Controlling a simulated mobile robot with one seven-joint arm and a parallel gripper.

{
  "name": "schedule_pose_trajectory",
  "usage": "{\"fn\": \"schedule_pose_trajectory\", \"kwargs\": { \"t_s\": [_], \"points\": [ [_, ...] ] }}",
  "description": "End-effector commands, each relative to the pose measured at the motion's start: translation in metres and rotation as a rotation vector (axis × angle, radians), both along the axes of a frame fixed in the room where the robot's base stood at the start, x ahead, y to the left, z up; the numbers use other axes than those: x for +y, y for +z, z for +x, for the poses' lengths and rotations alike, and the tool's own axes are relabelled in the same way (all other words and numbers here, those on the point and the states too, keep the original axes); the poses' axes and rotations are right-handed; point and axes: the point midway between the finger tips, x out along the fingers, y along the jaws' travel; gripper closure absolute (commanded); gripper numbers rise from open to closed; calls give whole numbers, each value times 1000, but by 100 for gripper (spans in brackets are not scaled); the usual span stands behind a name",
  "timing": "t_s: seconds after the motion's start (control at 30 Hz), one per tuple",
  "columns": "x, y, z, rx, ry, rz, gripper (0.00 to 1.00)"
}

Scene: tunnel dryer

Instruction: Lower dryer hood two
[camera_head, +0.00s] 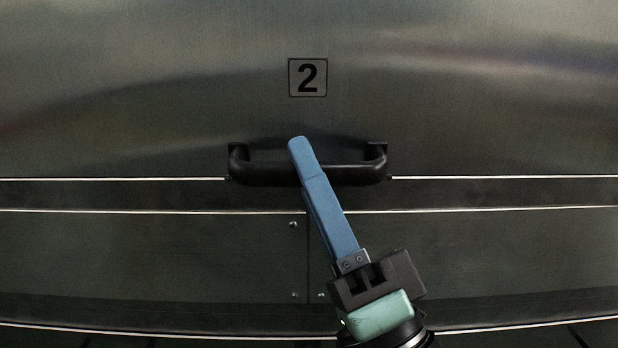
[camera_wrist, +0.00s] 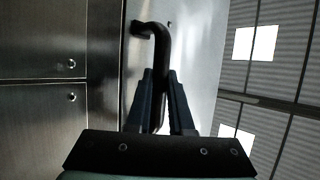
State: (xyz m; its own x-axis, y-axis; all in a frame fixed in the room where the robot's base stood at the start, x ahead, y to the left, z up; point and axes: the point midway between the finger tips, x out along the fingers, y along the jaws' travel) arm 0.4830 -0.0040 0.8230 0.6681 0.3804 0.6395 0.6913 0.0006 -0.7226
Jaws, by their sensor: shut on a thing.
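Dryer hood two (camera_head: 450,110) is a brushed metal panel with a black "2" label (camera_head: 308,77) filling the upper part of the head view. A black bar handle (camera_head: 260,172) is fixed near its lower edge. My gripper (camera_head: 299,145) reaches up from below, its blue fingers across the middle of the handle. In the wrist view, the handle (camera_wrist: 158,38) runs down between the two fingers of my gripper (camera_wrist: 161,75), which are shut on it. The part of the handle behind the fingers is hidden.
The hood's lower edge meets a dark horizontal strip with bright trim (camera_head: 120,195). Below it are fixed metal panels (camera_head: 150,255) with screws. The wrist view shows a ribbed ceiling with bright square lights (camera_wrist: 255,43) at the right.

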Motion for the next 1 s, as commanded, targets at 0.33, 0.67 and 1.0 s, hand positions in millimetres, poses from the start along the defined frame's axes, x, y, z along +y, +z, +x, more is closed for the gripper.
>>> {"fn": "schedule_pose_trajectory", "kwargs": {
  "t_s": [0.33,0.67,1.0],
  "points": [
    [0,-16,4,23,0,-6,100],
    [0,-17,4,24,0,-7,68],
    [0,-14,4,19,0,-5,68]
  ]
}}
